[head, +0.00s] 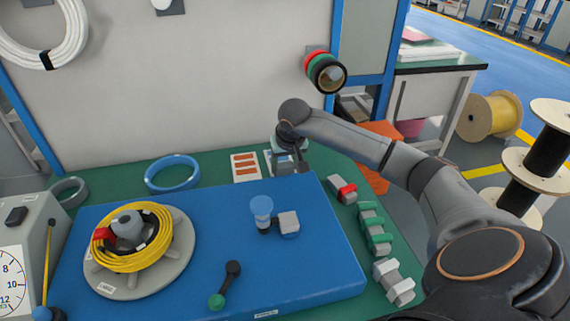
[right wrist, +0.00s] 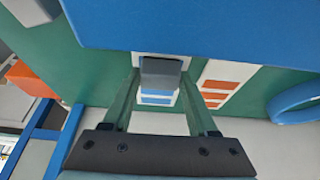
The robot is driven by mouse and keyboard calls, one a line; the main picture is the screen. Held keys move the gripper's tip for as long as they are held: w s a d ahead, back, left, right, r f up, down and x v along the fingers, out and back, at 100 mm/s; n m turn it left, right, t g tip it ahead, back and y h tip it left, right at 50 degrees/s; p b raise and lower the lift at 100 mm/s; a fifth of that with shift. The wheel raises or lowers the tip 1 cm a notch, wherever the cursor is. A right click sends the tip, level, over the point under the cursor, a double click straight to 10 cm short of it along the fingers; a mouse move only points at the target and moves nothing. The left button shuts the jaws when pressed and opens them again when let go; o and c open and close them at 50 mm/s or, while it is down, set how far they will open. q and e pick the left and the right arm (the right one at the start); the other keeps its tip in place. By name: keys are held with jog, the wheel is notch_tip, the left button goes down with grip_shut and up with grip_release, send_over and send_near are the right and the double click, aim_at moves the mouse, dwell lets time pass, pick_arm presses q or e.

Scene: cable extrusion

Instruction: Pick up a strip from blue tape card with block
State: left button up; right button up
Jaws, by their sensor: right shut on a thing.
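My right gripper (head: 290,163) is over the back edge of the green table, above the blue tape card (head: 268,164). In the right wrist view the right gripper (right wrist: 160,72) is shut on a grey block (right wrist: 161,66), held between the two fingertips. The blue tape card (right wrist: 157,98) is white with blue strips and shows just past the block, between the fingers. Whether the block touches the card I cannot tell. In the head view my arm hides part of the card. My left gripper is not in view.
A card with orange strips (head: 245,167) lies beside the blue one. A blue ring (head: 172,174) is further left. The blue mat (head: 320,260) fills the front, with a yellow cable reel (head: 137,240). Several clamp-like grey pieces (head: 373,228) line the right edge.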

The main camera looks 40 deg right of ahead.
jog(key=shift+f, duration=0.2)
dwell(0.4)
jog(key=shift+r+p, duration=0.3)
jog(key=shift+r, duration=0.05)
notch_tip(320, 180, up, 4)
jog(key=p, duration=0.3)
jog(key=shift+f, duration=0.15)
jog(key=shift+r+p, duration=0.55)
jog(key=shift+r, duration=0.25)
jog(key=shift+r+p, duration=0.7)
jog(key=shift+r, duration=0.45)
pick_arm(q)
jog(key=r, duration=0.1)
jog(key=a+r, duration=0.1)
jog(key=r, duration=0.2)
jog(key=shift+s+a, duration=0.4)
